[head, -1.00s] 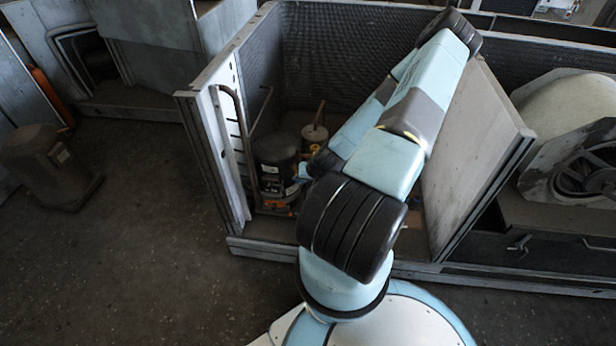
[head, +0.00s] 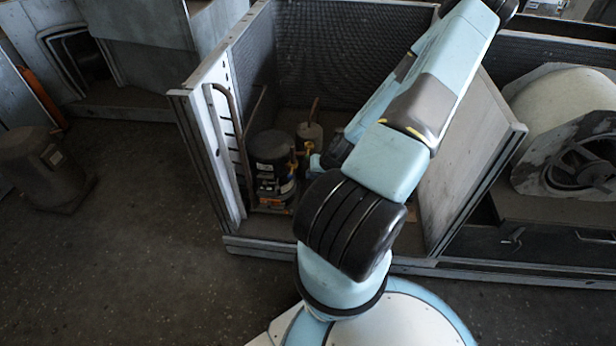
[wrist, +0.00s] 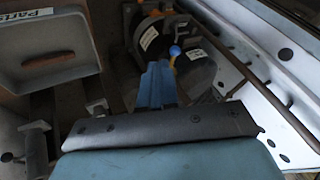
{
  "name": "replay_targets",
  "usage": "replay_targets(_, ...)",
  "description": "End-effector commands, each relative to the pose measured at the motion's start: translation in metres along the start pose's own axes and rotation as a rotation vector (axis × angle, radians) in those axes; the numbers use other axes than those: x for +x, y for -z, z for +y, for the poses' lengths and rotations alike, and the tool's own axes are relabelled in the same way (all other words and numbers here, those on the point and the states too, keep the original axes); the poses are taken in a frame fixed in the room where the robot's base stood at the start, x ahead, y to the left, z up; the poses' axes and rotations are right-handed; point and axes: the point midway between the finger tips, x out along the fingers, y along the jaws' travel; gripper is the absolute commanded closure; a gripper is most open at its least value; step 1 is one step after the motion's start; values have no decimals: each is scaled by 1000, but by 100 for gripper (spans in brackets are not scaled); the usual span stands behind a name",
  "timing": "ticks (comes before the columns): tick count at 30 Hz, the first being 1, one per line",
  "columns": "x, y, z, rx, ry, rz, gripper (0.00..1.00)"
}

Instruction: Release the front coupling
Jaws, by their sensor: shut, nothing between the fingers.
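A black cylinder (head: 270,160) with labels and a smaller pale cylinder (head: 311,135) stand upright inside the open housing. Yellow fittings (head: 294,165) show between them. The front coupling cannot be told for certain among these parts. In the wrist view, a blue round knob (wrist: 175,51) and a yellow fitting (wrist: 195,54) lie just beyond my gripper's tips, by the dark cylinders (wrist: 150,35). My gripper (wrist: 157,72) has its blue fingers together and holds nothing. In the head view my gripper (head: 316,163) is partly hidden by my arm, just right of the yellow fittings.
The housing's left panel (head: 208,140) carries a bent pipe (head: 232,130) close to the cylinders. A slanted panel (head: 465,170) bounds the right. A tray labelled "Parts" (wrist: 50,65) shows left in the wrist view. A large fan unit (head: 575,140) stands farther right.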

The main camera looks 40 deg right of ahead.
Motion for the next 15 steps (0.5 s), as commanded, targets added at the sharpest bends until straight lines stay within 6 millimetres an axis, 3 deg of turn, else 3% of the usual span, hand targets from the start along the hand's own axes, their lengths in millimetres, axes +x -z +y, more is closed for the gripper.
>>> replay_targets(6, -21, -2, -3, 0, -1, 1, 100)
replay_targets(15, -27, -4, -4, 1, 0, -1, 100)
